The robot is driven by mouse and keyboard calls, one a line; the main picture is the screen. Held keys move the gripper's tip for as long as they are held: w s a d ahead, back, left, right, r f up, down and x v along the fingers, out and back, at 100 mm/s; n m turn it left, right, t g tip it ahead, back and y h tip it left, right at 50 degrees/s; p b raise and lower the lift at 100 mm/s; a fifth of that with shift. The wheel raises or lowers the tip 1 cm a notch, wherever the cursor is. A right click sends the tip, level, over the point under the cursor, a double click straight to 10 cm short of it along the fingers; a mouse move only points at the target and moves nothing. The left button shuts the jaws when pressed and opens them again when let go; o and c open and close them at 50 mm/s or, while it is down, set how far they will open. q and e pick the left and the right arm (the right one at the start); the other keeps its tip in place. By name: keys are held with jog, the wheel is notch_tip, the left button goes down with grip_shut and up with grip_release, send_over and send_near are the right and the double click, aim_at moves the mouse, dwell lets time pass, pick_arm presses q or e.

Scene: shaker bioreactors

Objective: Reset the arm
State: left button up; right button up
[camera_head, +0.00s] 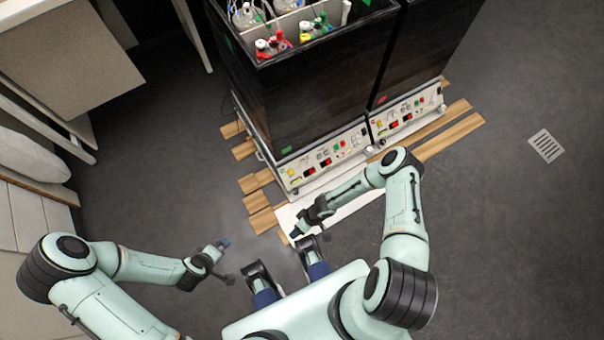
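Both of my arms show in the head view. My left gripper (222,244) hangs over the dark floor at the lower left of the picture. It looks empty, and the gap between its fingers cannot be made out. My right gripper (297,230) is in front of the near shaker bioreactor (318,95), above a white sheet on the floor. Its fingers are small and seen from above, so their opening cannot be told. Neither gripper touches the bioreactors.
Two black bioreactor cabinets with control panels (330,155) stand on wooden slats (258,200). Bottles with red and green caps (270,46) sit in the open top. A grey-beige cabinet (70,60) stands at the upper left.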

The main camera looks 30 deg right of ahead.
jog(key=shift+s+a+r, duration=0.25)
jog(key=shift+s+r, duration=0.2)
jog(key=shift+s, duration=0.05)
dwell(0.3)
